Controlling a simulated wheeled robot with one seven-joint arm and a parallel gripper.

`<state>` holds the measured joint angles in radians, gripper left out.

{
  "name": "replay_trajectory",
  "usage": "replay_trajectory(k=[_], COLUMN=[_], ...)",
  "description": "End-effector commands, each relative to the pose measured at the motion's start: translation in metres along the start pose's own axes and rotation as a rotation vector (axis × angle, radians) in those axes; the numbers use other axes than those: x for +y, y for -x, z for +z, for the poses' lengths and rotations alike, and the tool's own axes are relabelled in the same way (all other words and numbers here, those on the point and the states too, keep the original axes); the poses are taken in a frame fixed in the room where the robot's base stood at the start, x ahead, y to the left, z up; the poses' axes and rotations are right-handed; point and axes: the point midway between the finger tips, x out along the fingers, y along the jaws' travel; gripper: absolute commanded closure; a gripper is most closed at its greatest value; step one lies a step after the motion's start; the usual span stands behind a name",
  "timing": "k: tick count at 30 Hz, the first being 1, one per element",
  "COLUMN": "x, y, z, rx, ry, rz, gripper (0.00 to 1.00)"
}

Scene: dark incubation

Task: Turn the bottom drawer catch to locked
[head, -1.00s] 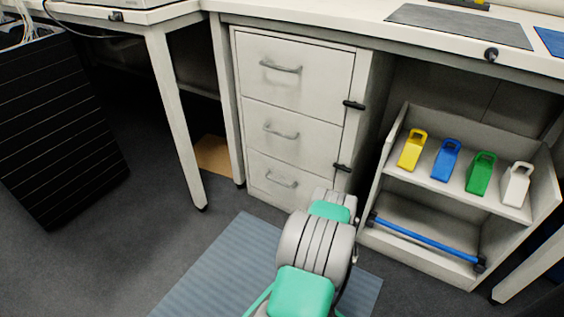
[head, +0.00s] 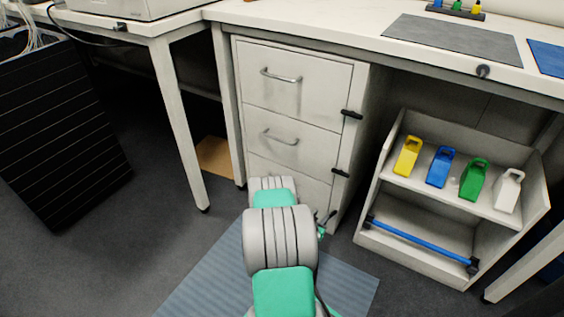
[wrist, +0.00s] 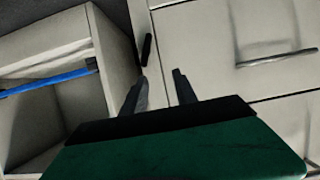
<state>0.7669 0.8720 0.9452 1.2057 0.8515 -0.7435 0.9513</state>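In the wrist view, where the picture looks upside down with the floor at top, a small black catch (wrist: 146,50) sits at the edge of the lowest drawer front (wrist: 205,45). Its bar lies along the drawer's side edge. My gripper (wrist: 160,82) is open and empty, its two dark fingers apart and pointing toward the cabinet. The catch shows just beyond the fingers, nearer the left one; I cannot tell whether they touch. Two higher black catches (head: 352,113) and (head: 340,172) lie sideways.
An open shelf unit (head: 390,222) with coloured scoops and a blue bar (head: 420,238) stands right of the cabinet. A desk leg (head: 180,130) is to the left. The worktop (head: 330,28) overhangs the cabinet. A blue mat (head: 200,280) lies on the floor.

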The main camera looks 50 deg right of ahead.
Motion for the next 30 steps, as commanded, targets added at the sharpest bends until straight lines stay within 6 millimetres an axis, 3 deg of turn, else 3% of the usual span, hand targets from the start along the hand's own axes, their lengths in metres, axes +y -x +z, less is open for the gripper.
replay_trajectory(k=[1,6,17,30], x=[-0.007,-0.028,-0.073,-0.124], y=[0.005,0.017,0.05,0.106], z=[-0.015,-0.046,-0.108,-0.175], rx=[-0.007,-0.036,-0.105,-0.2], ry=[0.001,0.007,0.025,0.066], rz=[-0.002,-0.004,-0.023,-0.071], gripper=[0.65,0.65,0.65,0.65])
